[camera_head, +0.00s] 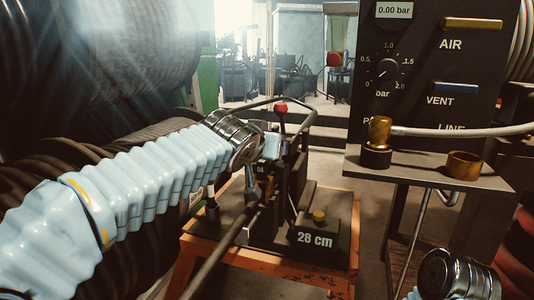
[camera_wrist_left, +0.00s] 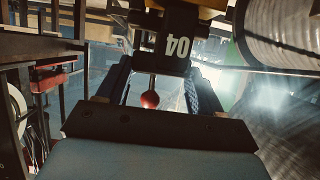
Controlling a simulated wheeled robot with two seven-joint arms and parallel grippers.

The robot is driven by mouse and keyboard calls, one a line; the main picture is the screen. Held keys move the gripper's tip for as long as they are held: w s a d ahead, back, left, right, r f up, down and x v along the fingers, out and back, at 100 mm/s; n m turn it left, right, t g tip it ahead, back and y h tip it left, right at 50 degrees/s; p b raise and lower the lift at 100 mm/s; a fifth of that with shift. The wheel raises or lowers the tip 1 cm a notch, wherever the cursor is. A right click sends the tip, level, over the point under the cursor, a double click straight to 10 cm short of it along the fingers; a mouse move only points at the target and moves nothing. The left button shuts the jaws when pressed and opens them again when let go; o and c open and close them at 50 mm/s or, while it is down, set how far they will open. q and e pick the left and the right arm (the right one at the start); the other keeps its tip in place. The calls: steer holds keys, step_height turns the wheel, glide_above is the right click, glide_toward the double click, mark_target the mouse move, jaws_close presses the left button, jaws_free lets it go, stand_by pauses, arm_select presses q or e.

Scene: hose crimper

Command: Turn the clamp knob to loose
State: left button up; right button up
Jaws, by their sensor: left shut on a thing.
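The bench crimper stands on an orange stand (camera_head: 270,285) in the middle of the head view. Its lever ends in a red ball (camera_head: 281,107), which also shows between my fingers in the left wrist view (camera_wrist_left: 150,99). My left gripper (camera_head: 278,148) is at the crimper's upper part, beside the lever. In the left wrist view its two dark fingers (camera_wrist_left: 160,65) flank a black part marked 04 (camera_wrist_left: 176,48), and it is shut on that part. I cannot tell whether this is the clamp knob. My right gripper is out of view; only that arm's chrome wrist shows at bottom right.
A dark pressure panel (camera_head: 430,70) stands at right, above a shelf with a brass fitting (camera_head: 379,133) and brass ring (camera_head: 464,165). Large hose reels (camera_head: 100,60) fill the left.

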arm_select(q)
steer(key=shift+f, duration=0.1)
steer(key=o, duration=1)
steer(key=shift+o, duration=0.2)
steer(key=shift+s+a+r, duration=0.1)
steer(key=shift+s+r, duration=0.15)
steer(key=shift+s, duration=0.1)
steer(key=b+v, duration=0.3)
steer(key=v, duration=1)
